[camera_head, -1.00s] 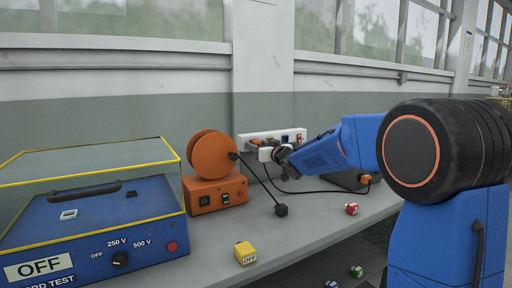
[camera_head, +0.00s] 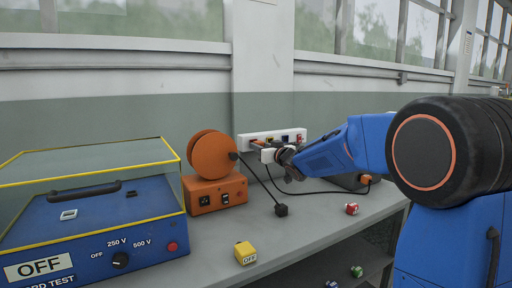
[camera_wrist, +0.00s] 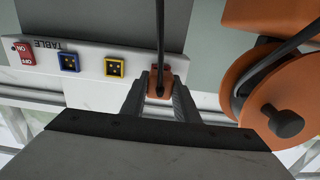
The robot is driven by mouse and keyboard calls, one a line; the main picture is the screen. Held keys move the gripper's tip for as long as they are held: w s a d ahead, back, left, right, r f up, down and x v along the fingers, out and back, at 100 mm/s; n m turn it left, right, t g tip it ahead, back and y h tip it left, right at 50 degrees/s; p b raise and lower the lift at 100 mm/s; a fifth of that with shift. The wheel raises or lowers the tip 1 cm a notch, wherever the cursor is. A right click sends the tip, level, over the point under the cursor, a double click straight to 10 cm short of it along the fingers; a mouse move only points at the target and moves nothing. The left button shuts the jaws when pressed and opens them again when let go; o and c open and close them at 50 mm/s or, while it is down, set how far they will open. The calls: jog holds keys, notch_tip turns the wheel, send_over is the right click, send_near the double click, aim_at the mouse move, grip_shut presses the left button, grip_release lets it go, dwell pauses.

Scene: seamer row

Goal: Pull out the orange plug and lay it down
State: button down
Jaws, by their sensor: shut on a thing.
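The orange plug (camera_wrist: 160,82) is between the two fingertips of my gripper (camera_wrist: 160,95) in the wrist view, with a dark cable running from it. My gripper (camera_head: 268,154) is shut on it. In the head view the gripper is just in front of the white socket strip (camera_head: 246,140) on the wall side of the bench. In the wrist view the plug overlaps the strip (camera_wrist: 92,50). I cannot tell whether its pins are clear of the socket. Two sockets beside it, one blue-framed (camera_wrist: 69,62) and one yellow-framed (camera_wrist: 114,67), look empty.
An orange cable reel (camera_head: 211,155) stands on an orange box left of the gripper. A blue tester with a clear cover (camera_head: 90,215) fills the left. A yellow block (camera_head: 245,253), black block (camera_head: 281,210) and red block (camera_head: 351,208) lie on the grey bench (camera_head: 300,222), with bare room between.

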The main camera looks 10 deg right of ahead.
jog(key=shift+v, duration=2)
jog(key=shift+s, duration=0.1)
